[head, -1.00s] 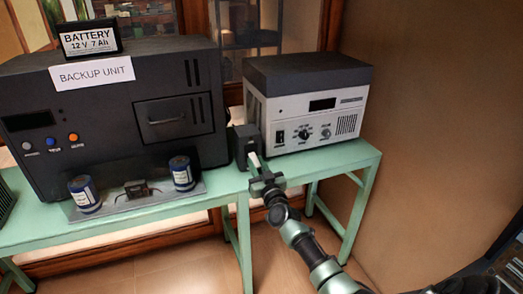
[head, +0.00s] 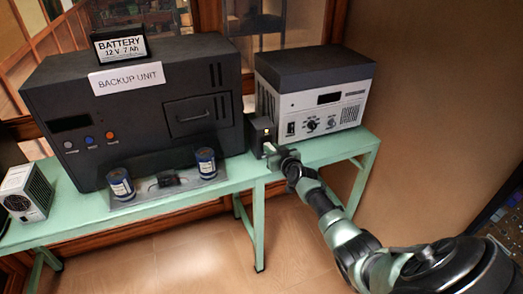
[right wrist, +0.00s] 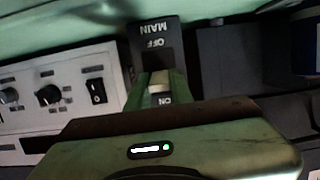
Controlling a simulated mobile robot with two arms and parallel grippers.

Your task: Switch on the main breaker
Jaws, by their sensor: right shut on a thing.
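The main breaker (head: 259,132) is a small black box on the green bench, between the backup unit and the grey power supply. A small bright spot shows on its front. My right gripper (head: 276,152) is at its front. In the right wrist view the breaker (right wrist: 154,32) appears upside down, with MAIN, OFF and ON labels. Its pale lever (right wrist: 159,82) lies between the fingers of my right gripper (right wrist: 158,92), which is shut on it. The lever appears close to the ON label; its exact angle is partly hidden. My left gripper is out of view.
A power supply (head: 325,108) stands close on the right. A pale vented box (head: 26,192) is at far left. The floor in front is clear.

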